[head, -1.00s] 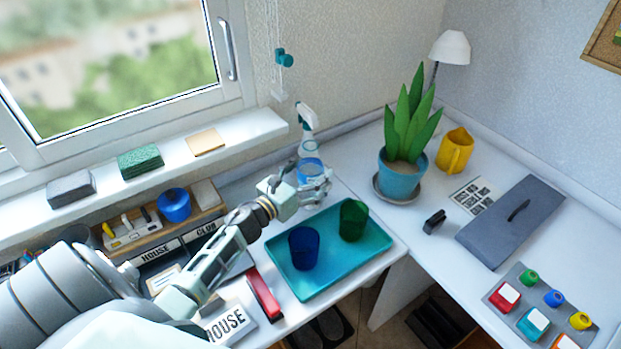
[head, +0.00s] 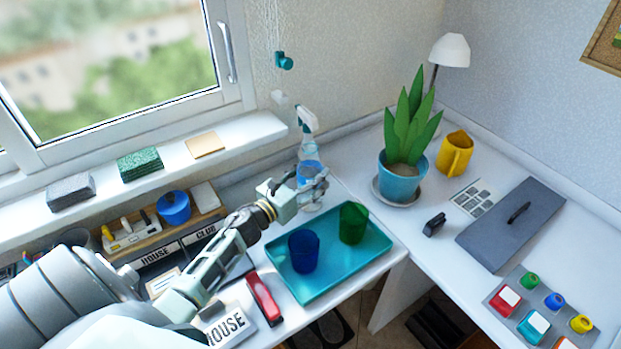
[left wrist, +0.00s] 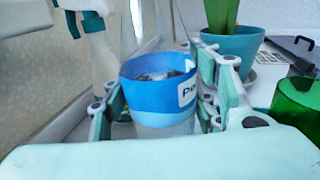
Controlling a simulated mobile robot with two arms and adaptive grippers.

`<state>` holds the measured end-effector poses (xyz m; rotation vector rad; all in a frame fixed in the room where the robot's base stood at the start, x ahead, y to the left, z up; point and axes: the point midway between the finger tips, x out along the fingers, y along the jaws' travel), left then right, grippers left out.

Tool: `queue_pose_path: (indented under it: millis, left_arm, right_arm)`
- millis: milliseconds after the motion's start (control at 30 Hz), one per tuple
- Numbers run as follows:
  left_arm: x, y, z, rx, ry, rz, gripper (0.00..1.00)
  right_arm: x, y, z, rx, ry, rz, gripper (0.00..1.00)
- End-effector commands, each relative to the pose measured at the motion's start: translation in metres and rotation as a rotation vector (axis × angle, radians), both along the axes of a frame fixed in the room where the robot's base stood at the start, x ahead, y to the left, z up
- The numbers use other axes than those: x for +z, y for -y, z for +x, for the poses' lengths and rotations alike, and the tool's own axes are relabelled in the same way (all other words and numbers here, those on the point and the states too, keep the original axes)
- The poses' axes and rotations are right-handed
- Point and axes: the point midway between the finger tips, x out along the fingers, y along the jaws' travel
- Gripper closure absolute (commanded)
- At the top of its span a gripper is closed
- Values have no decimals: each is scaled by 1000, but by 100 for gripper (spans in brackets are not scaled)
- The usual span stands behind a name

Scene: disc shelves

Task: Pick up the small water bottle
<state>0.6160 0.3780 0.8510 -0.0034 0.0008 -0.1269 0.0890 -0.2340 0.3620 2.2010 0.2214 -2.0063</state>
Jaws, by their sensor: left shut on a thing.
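The small water bottle (head: 309,171) is clear with a wide blue band. It stands upright on the white desk behind the teal tray, in front of the spray bottle. The left wrist view shows its blue band (left wrist: 158,92) with part of a white label and its round top. My left gripper (head: 312,188) is shut on the bottle, one finger on each side of it. The fingers partly hide the bottle's lower half, and I cannot tell whether its base touches the desk. My right gripper is not in view.
A spray bottle (head: 307,121) stands close behind. The teal tray (head: 330,280) holds a blue cup (head: 303,252) and a green cup (head: 352,224). A potted plant (head: 401,176) is to the right. The windowsill (head: 235,137) runs along the left.

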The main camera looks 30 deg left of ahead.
Motion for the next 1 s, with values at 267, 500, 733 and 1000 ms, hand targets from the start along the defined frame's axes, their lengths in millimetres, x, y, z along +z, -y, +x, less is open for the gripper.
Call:
queue_pose_path:
  millis: [267,500,733,1000]
  left_arm:
    - [10,-1,0,-1,3,4,92]
    - [29,0,0,-2,4,3,92]
    - [52,0,0,-3,5,5,92]
    - [76,0,0,-2,4,3,92]
  right_arm:
    - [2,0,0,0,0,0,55]
    - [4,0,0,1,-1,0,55]
    - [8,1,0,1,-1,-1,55]
    - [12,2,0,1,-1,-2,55]
